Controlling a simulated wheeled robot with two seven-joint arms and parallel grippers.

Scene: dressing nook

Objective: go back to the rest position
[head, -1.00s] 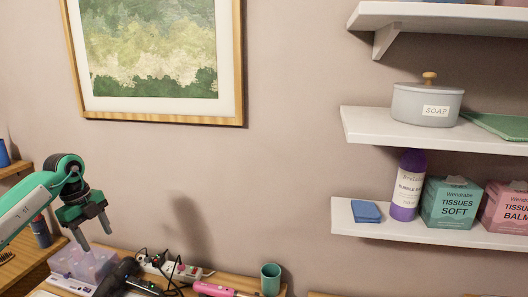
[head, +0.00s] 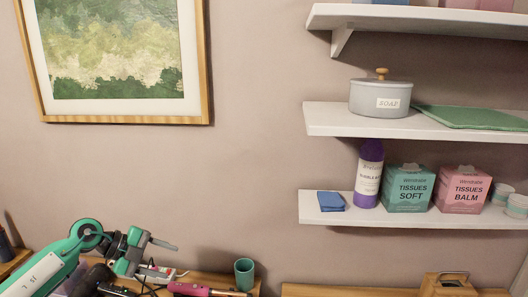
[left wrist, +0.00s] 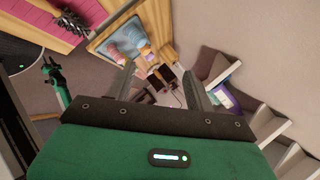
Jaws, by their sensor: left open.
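My left gripper (head: 168,259) is at the lower left of the head view, turned so that its fingers point right. It is open, with nothing between the fingers. It is in front of the wall, above the cluttered lower surface. In the left wrist view the two fingers of the left gripper (left wrist: 158,84) stand apart with a clear gap. No right gripper shows in the head view. A small green and black shape at the left of the left wrist view looks like part of my other arm, but I cannot tell its jaws.
The wall between is clear.

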